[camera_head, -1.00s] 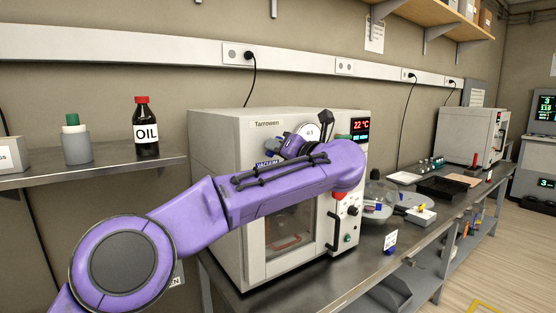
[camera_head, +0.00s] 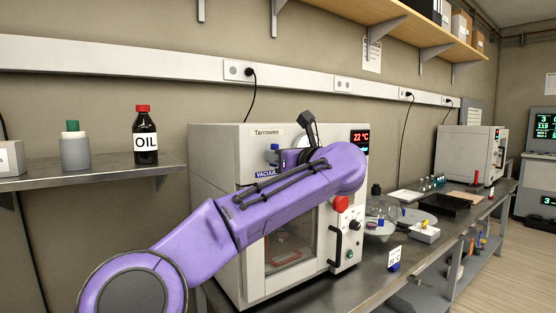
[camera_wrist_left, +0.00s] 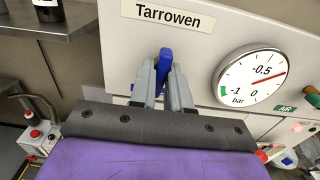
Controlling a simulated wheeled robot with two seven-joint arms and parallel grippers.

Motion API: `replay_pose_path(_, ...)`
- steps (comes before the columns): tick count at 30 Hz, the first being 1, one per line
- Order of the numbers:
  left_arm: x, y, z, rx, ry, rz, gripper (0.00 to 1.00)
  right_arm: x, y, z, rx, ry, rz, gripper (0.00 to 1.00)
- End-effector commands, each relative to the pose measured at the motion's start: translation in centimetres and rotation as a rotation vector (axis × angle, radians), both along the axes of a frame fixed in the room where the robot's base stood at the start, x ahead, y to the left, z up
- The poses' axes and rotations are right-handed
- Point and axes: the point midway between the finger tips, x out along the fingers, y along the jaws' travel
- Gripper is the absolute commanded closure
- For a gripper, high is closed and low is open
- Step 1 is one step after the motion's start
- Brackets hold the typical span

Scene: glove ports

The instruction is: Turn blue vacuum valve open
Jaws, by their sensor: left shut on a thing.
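The blue vacuum valve (camera_head: 272,149) is on the front of the white Tarrowen oven (camera_head: 224,215), above the blue VACUUM label (camera_head: 265,174). In the left wrist view its upright blue handle (camera_wrist_left: 165,58) stands between the two grey fingers. My left gripper (camera_wrist_left: 164,78) is shut on this handle. In the head view my purple forearm and wrist cross in front of the oven and hide part of the valve area. The pressure gauge (camera_wrist_left: 250,76) is right of the handle, its red needle pointing up and right. My right gripper is not in view.
A red knob (camera_head: 341,203) and black door handle (camera_head: 333,238) are on the oven's right side. An oil bottle (camera_head: 145,135) stands on the left shelf (camera_head: 110,175). Glassware and trays fill the right bench.

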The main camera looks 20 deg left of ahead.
Motion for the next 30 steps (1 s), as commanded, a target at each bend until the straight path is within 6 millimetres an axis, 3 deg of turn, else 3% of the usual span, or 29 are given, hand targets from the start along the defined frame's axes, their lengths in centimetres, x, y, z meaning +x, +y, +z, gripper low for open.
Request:
replay_pose_path(23,0.01,-0.04,-0.08,-0.013,-0.013,-0.001,1.0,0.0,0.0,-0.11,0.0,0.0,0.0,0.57)
replay_pose_path(24,0.01,-0.04,-0.08,-0.013,-0.013,-0.001,0.7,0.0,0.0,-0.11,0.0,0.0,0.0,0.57)
replay_pose_path(25,0.01,-0.04,-0.07,-0.013,-0.013,-0.001,0.61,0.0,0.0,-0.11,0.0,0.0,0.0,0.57)
replay_pose_path(30,0.0,-0.03,-0.05,-0.012,-0.014,-0.001,0.61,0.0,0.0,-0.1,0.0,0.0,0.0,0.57)
